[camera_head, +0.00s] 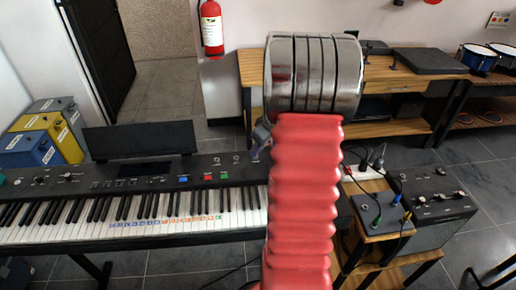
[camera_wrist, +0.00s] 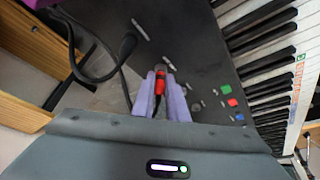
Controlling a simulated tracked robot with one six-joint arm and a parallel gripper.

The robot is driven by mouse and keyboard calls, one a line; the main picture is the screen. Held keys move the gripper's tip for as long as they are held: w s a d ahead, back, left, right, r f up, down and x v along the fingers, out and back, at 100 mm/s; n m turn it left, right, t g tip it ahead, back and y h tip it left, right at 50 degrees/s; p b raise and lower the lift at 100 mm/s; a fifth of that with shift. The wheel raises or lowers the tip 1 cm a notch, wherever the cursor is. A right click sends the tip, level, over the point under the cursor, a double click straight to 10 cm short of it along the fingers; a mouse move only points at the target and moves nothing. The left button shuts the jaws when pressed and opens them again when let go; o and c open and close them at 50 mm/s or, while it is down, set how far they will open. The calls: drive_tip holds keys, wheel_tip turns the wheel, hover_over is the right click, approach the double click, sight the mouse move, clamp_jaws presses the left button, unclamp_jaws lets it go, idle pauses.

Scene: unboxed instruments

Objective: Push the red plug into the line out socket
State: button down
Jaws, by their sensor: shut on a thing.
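The red plug (camera_wrist: 160,84) is between the two pale purple fingers of my gripper (camera_wrist: 161,92) in the wrist view, with a black cable below it. My gripper is shut on it. The plug's front end points up the picture, over the dark top panel of the keyboard (camera_wrist: 205,60). I cannot tell whether its tip touches the panel. Small pale marks lie on the panel around the plug, too small to read, and I cannot make out the line out socket. In the head view my gripper (camera_head: 262,140) shows partly behind my red arm, above the keyboard (camera_head: 140,178); the plug is hidden there.
A black cable (camera_wrist: 98,72) loops left of my gripper in the wrist view. In the head view, a small box (camera_head: 372,222) with coloured plugs, a power strip (camera_head: 362,172) and a black amplifier (camera_head: 436,200) stand right of my arm. A wooden desk (camera_head: 250,72) stands behind.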

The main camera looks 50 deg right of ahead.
drive_tip(key=shift+f, duration=0.35)
idle(0.4)
drive_tip(key=c, duration=1.7)
unclamp_jaws()
drive_tip(key=shift+o, duration=0.2)
drive_tip(key=v, duration=1.3)
drive_tip(key=shift+r, duration=0.35)
